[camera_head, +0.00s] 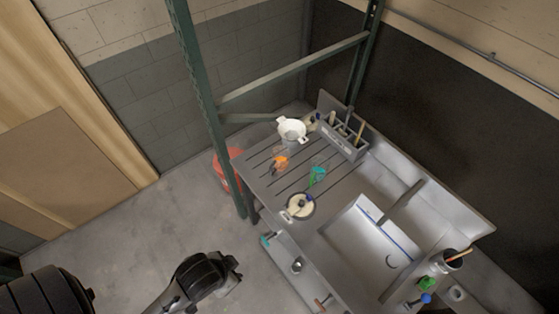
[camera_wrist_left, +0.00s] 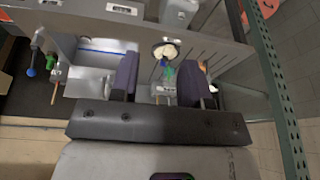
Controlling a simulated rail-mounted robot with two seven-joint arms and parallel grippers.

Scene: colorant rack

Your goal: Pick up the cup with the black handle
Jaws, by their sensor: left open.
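A round pot with a dark rim and pale contents (camera_head: 299,206) stands on the grey counter near its front edge in the head view. It also shows in the wrist view (camera_wrist_left: 166,49), beyond my fingers. A dark part sits at its side; I cannot tell whether it is a black handle. A dark cup (camera_head: 453,261) with a stick in it stands at the lower right. A small metallic cup (camera_head: 297,265) is lower, below the counter front. My left gripper (camera_wrist_left: 158,88) is open, its two dark fingers apart with nothing seen held. My right gripper is not in view.
The grey counter (camera_head: 262,183) has a slotted left part and a white sink (camera_head: 375,240). A white pot (camera_head: 291,130), an orange item (camera_head: 279,162) and a green item (camera_head: 317,175) stand on it. A green rack post (camera_head: 207,100) rises at its left.

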